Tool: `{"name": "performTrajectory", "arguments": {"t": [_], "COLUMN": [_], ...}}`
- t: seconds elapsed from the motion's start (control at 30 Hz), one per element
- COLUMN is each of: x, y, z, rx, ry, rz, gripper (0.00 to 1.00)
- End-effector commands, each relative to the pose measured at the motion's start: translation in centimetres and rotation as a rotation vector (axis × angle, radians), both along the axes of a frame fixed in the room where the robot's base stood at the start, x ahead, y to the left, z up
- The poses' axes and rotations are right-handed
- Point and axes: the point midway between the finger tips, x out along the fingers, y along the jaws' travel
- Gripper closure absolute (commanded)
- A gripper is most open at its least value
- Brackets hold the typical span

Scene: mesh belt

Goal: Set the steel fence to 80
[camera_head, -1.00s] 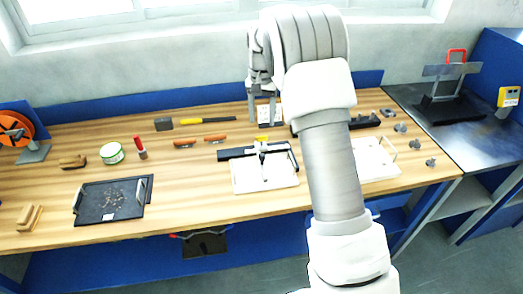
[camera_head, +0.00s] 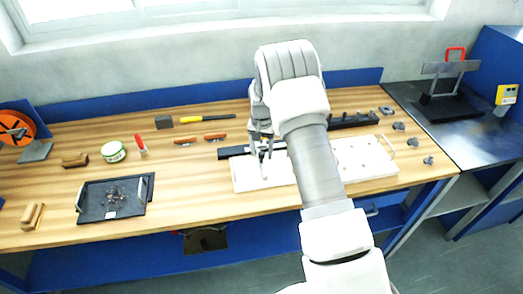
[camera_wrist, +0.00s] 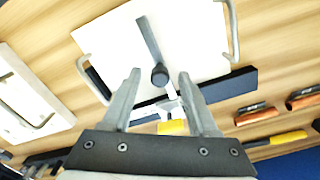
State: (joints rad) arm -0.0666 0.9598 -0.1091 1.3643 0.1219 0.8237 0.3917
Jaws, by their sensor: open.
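A white board (camera_wrist: 195,30) with wire handles lies on the bench; it also shows in the head view (camera_head: 245,178). A grey bar (camera_wrist: 147,38), which looks like the steel fence, lies across the board and ends at a round black knob (camera_wrist: 159,75). A dark rail (camera_wrist: 228,85) runs along the board's back edge, with a yellow piece (camera_wrist: 173,128) beside it. My gripper (camera_wrist: 160,73) is open above the board. In the wrist view the knob appears between its fingertips; I cannot tell whether they touch it. No scale marks are readable.
A second white board (camera_head: 370,160) with handles lies to the right. Orange-handled tools (camera_head: 185,141), a yellow-handled hammer (camera_head: 200,118) and a black tray (camera_head: 98,205) lie to the left. Several small metal parts (camera_head: 398,126) sit at the right end.

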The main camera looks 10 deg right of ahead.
Motion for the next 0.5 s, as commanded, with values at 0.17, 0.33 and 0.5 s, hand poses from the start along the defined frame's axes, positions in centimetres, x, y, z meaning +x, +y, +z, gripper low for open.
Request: {"name": "performTrajectory", "arguments": {"t": [0.17,0.33,0.5], "x": [0.01,0.0,0.0], "y": [0.0,0.01,0.01], "z": [0.0,0.02,0.03], "rx": [0.0,0.0,0.0], "ry": [0.0,0.0,0.0], "rz": [0.0,0.0,0.0], "gripper": [0.44,0.75,1.0]}}
